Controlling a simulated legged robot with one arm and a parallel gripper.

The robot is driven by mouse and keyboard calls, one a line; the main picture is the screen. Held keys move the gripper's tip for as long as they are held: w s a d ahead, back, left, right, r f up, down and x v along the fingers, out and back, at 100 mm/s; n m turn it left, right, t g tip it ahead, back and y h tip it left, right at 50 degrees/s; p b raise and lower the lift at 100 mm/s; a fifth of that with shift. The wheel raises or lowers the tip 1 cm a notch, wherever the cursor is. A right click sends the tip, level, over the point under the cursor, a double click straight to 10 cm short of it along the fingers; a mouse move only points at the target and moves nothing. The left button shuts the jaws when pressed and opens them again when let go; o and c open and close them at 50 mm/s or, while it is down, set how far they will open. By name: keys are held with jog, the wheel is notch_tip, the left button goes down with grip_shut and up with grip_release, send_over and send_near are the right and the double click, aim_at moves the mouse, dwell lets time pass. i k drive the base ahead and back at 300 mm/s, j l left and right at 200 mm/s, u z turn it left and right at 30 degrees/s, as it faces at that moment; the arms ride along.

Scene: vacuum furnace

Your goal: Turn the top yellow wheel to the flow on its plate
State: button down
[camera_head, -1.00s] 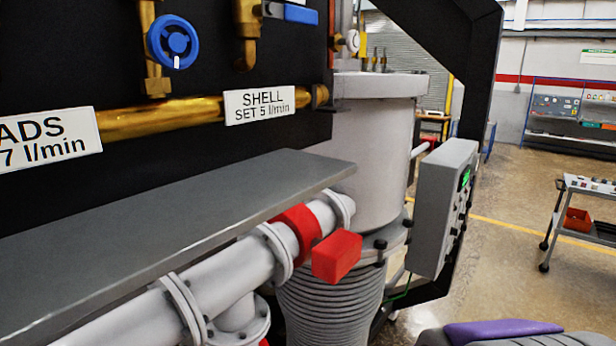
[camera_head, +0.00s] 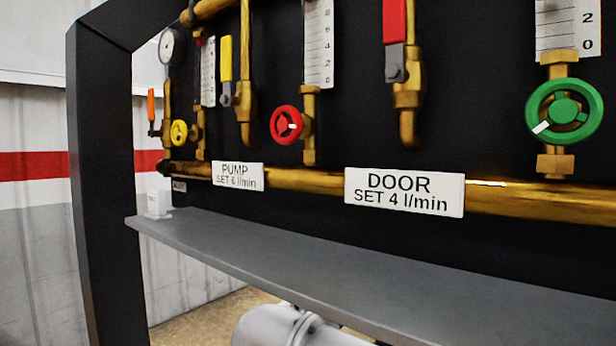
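A small yellow wheel (camera_head: 179,132) sits on the brass pipework at the left end of the black panel. A narrow clear scale tube (camera_head: 208,72) with dark marks stands above and right of it; its reading is too small to tell. A white plate reading "PUMP SET 6 l/min" (camera_head: 237,176) is on the brass pipe to the lower right of the wheel. I cannot tell which plate belongs to the yellow wheel. My gripper is not in view.
A red wheel (camera_head: 287,125) and a green wheel (camera_head: 565,112) are further right, with a "DOOR SET 4 l/min" plate (camera_head: 404,192) between them. Yellow (camera_head: 226,58), red (camera_head: 395,22) and orange (camera_head: 151,105) levers hang nearby. A grey shelf (camera_head: 380,275) juts out below.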

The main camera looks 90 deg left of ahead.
aim_at(179, 129)
jog(key=u, duration=3.25)
